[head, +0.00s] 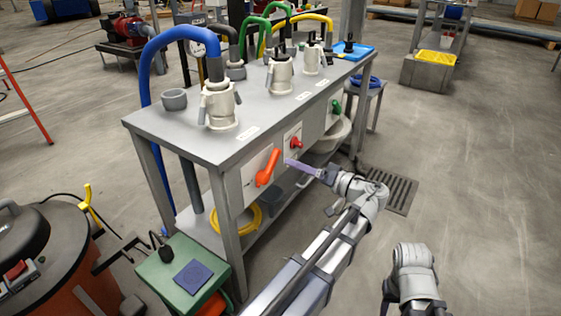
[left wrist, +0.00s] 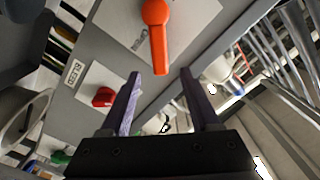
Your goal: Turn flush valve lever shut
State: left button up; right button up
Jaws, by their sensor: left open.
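An orange lever (head: 267,167) sits on a pale plate on the front panel of the steel bench. In the head view it slants from lower left to upper right. The left wrist view shows the lever (left wrist: 155,35) at top centre, its handle end pointing down toward the gap between my fingertips. My left gripper (head: 290,162) is open and empty, its purple fingers just right of the lever and apart from it. Both fingers of the gripper (left wrist: 160,74) show in the left wrist view. Part of my right arm shows at lower right; its gripper is out of view.
A red knob (head: 296,143) and a green handle (head: 336,107) sit farther along the panel. The bench top (head: 180,125) carries pale fittings with hoses. A green box (head: 184,275) stands by the near leg. The floor to the right is mostly clear.

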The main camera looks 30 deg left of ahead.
aim_at(278, 158)
pick_arm(q)
jog(key=shift+w+a, duration=0.15)
jog(key=shift+a, duration=1.35)
jog(key=shift+w+a, duration=0.1)
jog(key=shift+a, duration=1.4)
jog(key=shift+c, duration=0.4)
grip_shut()
